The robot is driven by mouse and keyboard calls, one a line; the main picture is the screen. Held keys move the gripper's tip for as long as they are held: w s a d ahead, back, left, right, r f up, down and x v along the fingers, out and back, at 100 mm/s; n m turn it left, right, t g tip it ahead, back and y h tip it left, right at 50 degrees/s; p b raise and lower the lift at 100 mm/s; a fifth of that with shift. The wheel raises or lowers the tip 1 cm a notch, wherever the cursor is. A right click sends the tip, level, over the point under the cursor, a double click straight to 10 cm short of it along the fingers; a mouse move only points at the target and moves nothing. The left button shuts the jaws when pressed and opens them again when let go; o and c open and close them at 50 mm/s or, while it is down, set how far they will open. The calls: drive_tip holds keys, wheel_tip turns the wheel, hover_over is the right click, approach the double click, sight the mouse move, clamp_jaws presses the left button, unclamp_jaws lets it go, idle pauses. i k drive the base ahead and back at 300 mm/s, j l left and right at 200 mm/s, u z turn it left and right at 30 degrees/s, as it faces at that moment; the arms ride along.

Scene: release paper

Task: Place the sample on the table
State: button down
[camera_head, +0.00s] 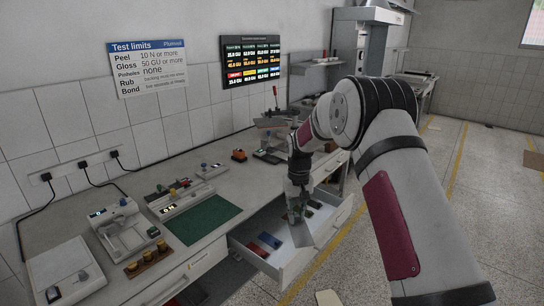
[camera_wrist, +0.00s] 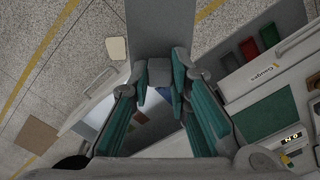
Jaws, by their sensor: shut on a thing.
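My gripper (camera_head: 297,214) is over an open drawer at the front of the workbench. It is shut on a flat grey sheet, the sample (camera_head: 303,235), which hangs tilted below the fingers. In the wrist view the sample (camera_wrist: 162,28) reaches from between the teal-padded fingers of my gripper (camera_wrist: 161,76) to the top edge. The table (camera_head: 60,218) is the long grey bench along the wall, left of my gripper.
The open drawer (camera_head: 290,277) holds red, blue and other coloured pieces. A green mat (camera_head: 203,219) lies bare on the bench. A grey device (camera_head: 122,230), a wooden block with yellowish weights (camera_head: 147,264) and a flat scale-like instrument (camera_head: 66,276) stand to its left.

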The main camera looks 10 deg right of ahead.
sight(284, 155)
drive_tip(key=i+l+u, duration=0.2)
drive_tip(key=l, duration=0.2)
drive_tip(key=i+l+u, duration=0.15)
drive_tip(key=l, duration=0.25)
drive_tip(key=i+l+u, duration=0.2)
drive_tip(key=l, duration=0.2)
drive_tip(key=l+u, duration=0.2)
drive_tip(key=l, duration=0.25)
drive_tip(key=l+u, duration=0.15)
drive_tip(key=l, duration=0.3)
drive_tip(key=i+l+u, duration=0.25)
drive_tip(key=l, duration=0.3)
drive_tip(key=l+u, duration=0.25)
drive_tip(key=l, duration=0.3)
drive_tip(key=l+u, duration=0.25)
drive_tip(key=l, duration=0.35)
drive_tip(key=i+l+u, duration=0.1)
drive_tip(key=l, duration=0.15)
drive_tip(key=l+u, duration=0.15)
drive_tip(key=i+l, duration=0.05)
